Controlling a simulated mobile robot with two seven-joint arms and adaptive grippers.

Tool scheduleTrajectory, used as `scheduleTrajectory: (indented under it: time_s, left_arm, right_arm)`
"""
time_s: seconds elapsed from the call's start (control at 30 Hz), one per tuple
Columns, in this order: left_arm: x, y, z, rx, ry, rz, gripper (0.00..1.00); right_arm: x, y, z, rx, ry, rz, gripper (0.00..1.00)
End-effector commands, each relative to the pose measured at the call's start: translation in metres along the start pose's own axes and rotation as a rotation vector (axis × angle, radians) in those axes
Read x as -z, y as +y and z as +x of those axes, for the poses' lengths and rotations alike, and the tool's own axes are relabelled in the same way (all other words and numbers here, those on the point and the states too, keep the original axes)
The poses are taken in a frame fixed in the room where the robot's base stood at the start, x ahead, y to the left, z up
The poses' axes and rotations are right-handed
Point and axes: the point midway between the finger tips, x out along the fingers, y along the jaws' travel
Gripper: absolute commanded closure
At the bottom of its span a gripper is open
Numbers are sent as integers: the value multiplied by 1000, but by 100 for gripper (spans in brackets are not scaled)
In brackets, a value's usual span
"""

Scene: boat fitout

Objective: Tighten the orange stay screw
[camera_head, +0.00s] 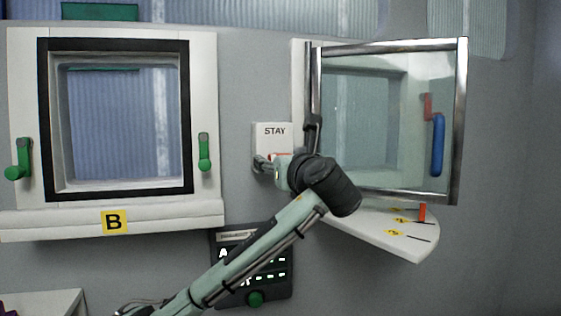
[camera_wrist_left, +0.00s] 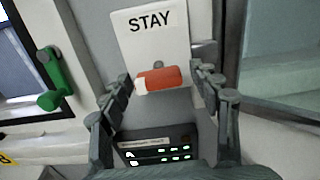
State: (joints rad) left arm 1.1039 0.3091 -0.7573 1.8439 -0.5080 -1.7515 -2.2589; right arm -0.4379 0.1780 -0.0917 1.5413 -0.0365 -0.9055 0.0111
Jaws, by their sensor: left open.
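The orange stay screw (camera_wrist_left: 160,79), with a pale end on its left, sits at the white STAY plate (camera_wrist_left: 155,32). In the head view only a sliver of the orange screw (camera_head: 280,156) shows beside my gripper, under the word on the STAY plate (camera_head: 275,131). My left gripper (camera_head: 264,164) is at the plate, its wrist partly covering it. In the left wrist view my left gripper (camera_wrist_left: 167,80) is open, with one finger on each side of the screw. I cannot tell whether either finger touches it. My right gripper is not in view.
A glazed pane (camera_head: 390,120) with a blue handle (camera_head: 437,145) stands swung out on the right, close to my wrist. Below it is a white quadrant shelf (camera_head: 385,232) with an orange pin (camera_head: 422,212). Window B (camera_head: 115,203) with green handles is left; a dark panel (camera_head: 283,292) is below.

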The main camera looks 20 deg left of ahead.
Motion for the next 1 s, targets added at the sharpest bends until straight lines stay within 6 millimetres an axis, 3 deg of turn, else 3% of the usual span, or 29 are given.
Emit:
scheduleTrajectory:
  time_s: [0.27,0.7,1.0]
  left_arm:
    - [-1,-1,-14,3,-3,0,38]
    - [1,-2,-104,7,3,-2,38]
    - [0,0,-120,0,0,-2,38]
  right_arm:
    - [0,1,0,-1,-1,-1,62]
    - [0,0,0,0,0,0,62]
    - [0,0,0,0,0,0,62]
